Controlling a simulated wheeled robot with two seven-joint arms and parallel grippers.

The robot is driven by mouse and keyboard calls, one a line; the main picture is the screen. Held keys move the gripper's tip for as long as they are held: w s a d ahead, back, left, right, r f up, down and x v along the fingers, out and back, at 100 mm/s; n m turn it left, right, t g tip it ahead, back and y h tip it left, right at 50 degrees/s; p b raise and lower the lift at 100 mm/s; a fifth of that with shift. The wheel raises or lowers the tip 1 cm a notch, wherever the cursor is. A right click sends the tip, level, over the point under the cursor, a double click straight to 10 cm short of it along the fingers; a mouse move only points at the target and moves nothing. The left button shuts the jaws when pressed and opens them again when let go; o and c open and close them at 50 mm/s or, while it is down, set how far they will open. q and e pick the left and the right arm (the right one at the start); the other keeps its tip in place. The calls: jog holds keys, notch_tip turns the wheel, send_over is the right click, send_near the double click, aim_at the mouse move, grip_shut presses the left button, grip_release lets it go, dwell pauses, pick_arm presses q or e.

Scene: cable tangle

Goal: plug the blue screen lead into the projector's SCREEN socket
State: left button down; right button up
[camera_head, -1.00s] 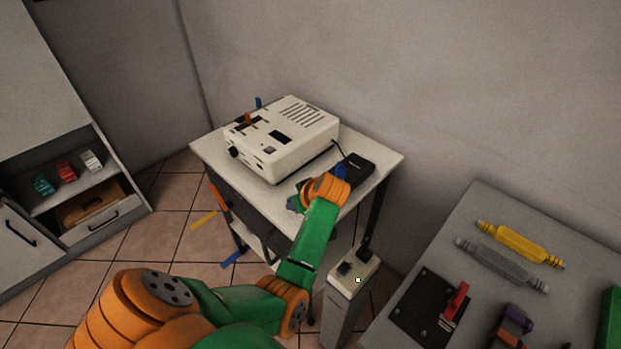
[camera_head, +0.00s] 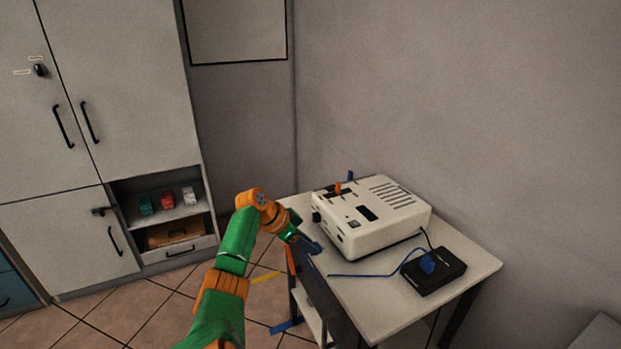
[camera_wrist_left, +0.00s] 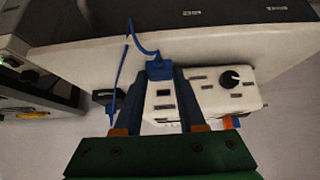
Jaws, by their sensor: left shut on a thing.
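The cream projector (camera_head: 372,228) sits on the white table (camera_head: 385,305). My left gripper (camera_head: 308,244) is at the table's left edge, beside and a little apart from the projector's front left. In the left wrist view its dark blue fingers (camera_wrist_left: 160,78) are shut on a blue plug (camera_wrist_left: 159,69), the end of the blue screen lead (camera_wrist_left: 122,68). The lead also runs across the table (camera_head: 372,275) to a black box. The projector's front with a black knob shows beyond the fingers (camera_wrist_left: 213,92). Its socket labels are too small to read. My right gripper is out of view.
The black box (camera_head: 436,280) with a blue plug in its top stands right of the projector. An orange piece (camera_head: 337,188) stands on the projector's top. A grey cabinet (camera_head: 120,100) is at the left. The table's front has free room.

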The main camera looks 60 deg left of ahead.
pick_arm(q)
jog(key=shift+w+d+f+b, duration=0.15)
jog(key=shift+w+b, duration=0.55)
jog(key=shift+w, duration=1.35)
jog(key=shift+r, duration=0.35)
jog(key=shift+p, duration=0.4)
jog(key=shift+w+b, duration=0.55)
jog(key=shift+w, duration=0.5)
